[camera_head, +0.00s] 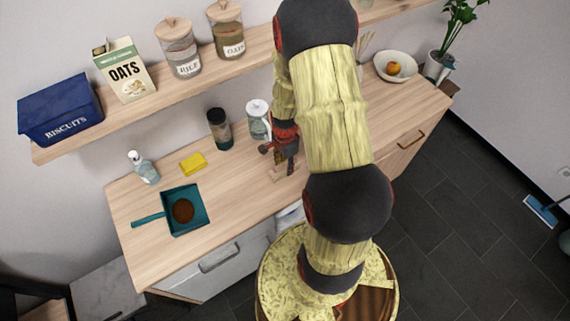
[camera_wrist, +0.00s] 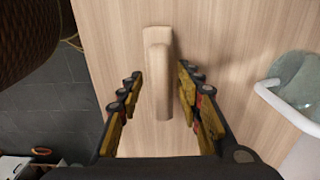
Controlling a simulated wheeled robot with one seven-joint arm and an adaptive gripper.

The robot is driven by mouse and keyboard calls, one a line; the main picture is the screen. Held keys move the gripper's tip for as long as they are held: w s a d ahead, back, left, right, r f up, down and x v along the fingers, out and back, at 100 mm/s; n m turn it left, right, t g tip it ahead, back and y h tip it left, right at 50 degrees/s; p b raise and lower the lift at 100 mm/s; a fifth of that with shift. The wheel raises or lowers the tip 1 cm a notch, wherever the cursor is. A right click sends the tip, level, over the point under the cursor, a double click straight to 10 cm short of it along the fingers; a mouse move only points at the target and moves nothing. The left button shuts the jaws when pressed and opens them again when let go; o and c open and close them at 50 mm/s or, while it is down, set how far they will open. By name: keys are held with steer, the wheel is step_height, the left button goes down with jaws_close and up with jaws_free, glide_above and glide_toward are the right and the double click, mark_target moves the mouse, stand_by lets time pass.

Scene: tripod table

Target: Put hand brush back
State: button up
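The hand brush shows in the wrist view as a pale wooden piece (camera_wrist: 158,75) lying on the wooden counter, its long axis running between my fingers. It also shows partly in the head view (camera_head: 276,175), close to my fingers; its bristles cannot be made out. My gripper (camera_wrist: 157,88) is open, with one finger on each side of the brush and visible gaps to both. In the head view my gripper (camera_head: 284,166) is low over the counter. A teal dustpan (camera_head: 200,196) with a round brown patch in it lies on the counter's left part.
A dark jar (camera_head: 219,130), yellow sponge (camera_head: 193,164) and soap bottle (camera_head: 146,170) stand left. A shelf (camera_head: 130,113) overhangs the back.

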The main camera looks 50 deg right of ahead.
steer(key=shift+o, duration=0.8)
steer(key=shift+r, duration=0.1)
steer(key=shift+r, duration=0.3)
step_height(320, 180, up, 12)
steer(key=p, duration=0.2)
step_height(320, 180, up, 8)
steer(key=r+n+t, duration=0.1)
steer(key=n, duration=0.4)
glide_above(284, 163)
steer(key=w+a, duration=0.2)
steer(key=a, duration=0.3)
steer(key=s+a+r+n+t, duration=0.2)
steer(key=s+a+r+n, duration=0.3)
steer(key=a+r+n, duration=0.3)
steer(key=s+a+r+n+t, duration=0.2)
steer(key=s+a+r+n, duration=0.2)
steer(key=a+r+n, duration=0.3)
step_height(284, 163, up, 4)
steer(key=shift+s+a+f+n+t, duration=0.3)
steer(key=shift+s+a+n, duration=0.1)
steer(key=shift+a, duration=0.8)
